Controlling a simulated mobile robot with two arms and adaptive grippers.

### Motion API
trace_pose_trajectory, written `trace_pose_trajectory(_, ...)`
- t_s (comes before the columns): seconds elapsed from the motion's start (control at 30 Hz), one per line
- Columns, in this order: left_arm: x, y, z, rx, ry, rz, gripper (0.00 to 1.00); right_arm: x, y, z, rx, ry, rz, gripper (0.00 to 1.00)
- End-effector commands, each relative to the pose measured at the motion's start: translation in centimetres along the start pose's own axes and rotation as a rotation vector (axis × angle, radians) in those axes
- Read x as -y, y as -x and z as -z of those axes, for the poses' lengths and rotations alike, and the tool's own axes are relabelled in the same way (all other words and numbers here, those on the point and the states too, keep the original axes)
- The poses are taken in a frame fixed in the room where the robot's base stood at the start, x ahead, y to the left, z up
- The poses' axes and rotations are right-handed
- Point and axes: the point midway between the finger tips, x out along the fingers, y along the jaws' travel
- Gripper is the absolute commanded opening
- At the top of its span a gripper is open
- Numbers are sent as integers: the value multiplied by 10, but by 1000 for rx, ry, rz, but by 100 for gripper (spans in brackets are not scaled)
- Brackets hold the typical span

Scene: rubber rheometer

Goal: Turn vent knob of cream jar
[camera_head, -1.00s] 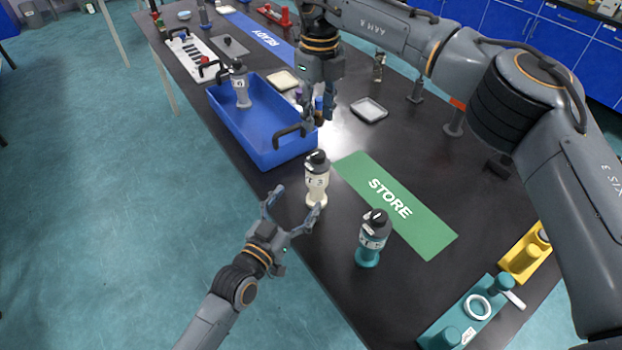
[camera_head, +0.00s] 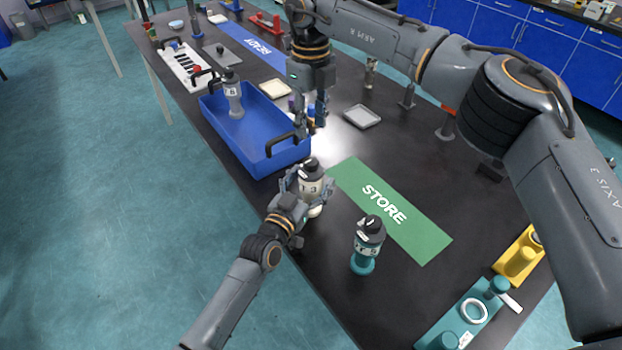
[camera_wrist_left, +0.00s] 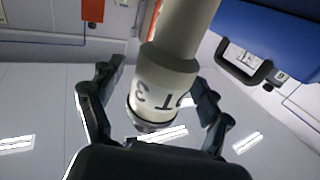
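The cream jar (camera_head: 314,209) stands upright on the black table beside the blue bin, with a label ending in 3. Its dark cap (camera_head: 312,167) carries the vent knob, too small to make out clearly. My left gripper (camera_head: 308,184) has its fingers on either side of the jar's upper part. In the left wrist view the jar (camera_wrist_left: 165,80) appears upside down between the fingers, with a gap at the left finger; contact at the right finger cannot be told. My right gripper (camera_head: 311,122) hangs fingers down near the bin's near handle; its opening is unclear.
A teal jar (camera_head: 362,263) stands to the right, near the green STORE mat (camera_head: 420,240). A teal fixture (camera_head: 440,330) and a yellow block (camera_head: 512,262) sit at the right edge. A grey tray (camera_head: 362,116) lies behind.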

Motion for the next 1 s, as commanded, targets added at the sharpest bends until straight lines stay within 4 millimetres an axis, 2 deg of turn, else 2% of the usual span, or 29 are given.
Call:
trace_pose_trajectory(0.03, 0, 0, 0, 0, 0, 0, 64, 0, 0, 0, 0, 0, 0, 38)
trace_pose_trajectory(0.2, 0, 0, 0, 0, 0, 0, 30, 0, 0, 0, 0, 0, 0, 38)
trace_pose_trajectory(0.3, 0, 0, 0, 0, 0, 0, 14, 0, 0, 0, 0, 0, 0, 40)
trace_pose_trajectory(0.37, 0, 0, 0, 1, -1, 0, 14, 0, 0, 0, 0, 3, 0, 52)
trace_pose_trajectory(0.4, 0, 0, 0, 1, -1, 0, 14, 0, 0, 0, 0, 13, 0, 54)
trace_pose_trajectory(0.57, 0, 0, 0, 1, -1, 0, 14, 0, 2, 0, 0, 148, 0, 54)
trace_pose_trajectory(0.67, 0, 0, 0, 1, -1, 0, 14, 0, 3, 0, 1, 322, 0, 54)
trace_pose_trajectory(1.0, 0, 0, 0, 1, -1, 0, 14, 0, 11, 0, 0, 1061, 1, 54)
